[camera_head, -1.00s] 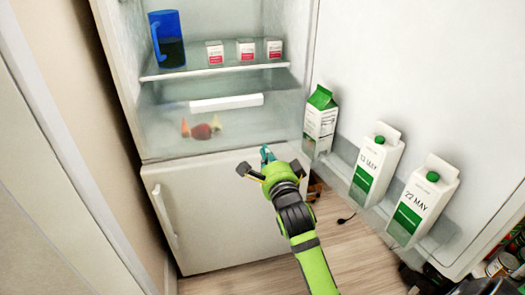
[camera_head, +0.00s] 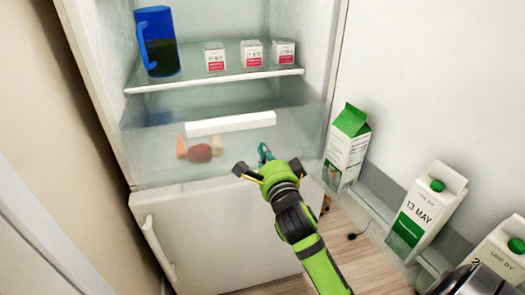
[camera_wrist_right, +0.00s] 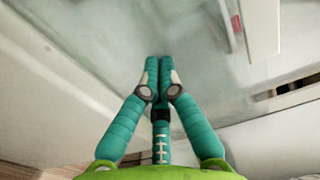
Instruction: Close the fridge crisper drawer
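The crisper drawer (camera_head: 290,140) is a clear, frosted bin low in the fridge, with a white handle bar (camera_head: 231,124) across its front. Its front appears to stand forward of the shelf above. Orange, red and pale produce (camera_head: 200,149) shows blurred through it. My right gripper (camera_head: 263,151) is in front of the drawer's lower right part, below and right of the handle. In the right wrist view, its teal fingers (camera_wrist_right: 159,66) are together at the tips with nothing between them, against the clear panel (camera_wrist_right: 110,40). I cannot tell whether they touch it.
The fridge door stands open at the right, with several milk cartons (camera_head: 428,212) in its rack. A blue pitcher (camera_head: 158,42) and small boxes (camera_head: 252,54) stand on the shelf (camera_head: 200,82) above. A shut lower door (camera_head: 220,240) lies below the drawer.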

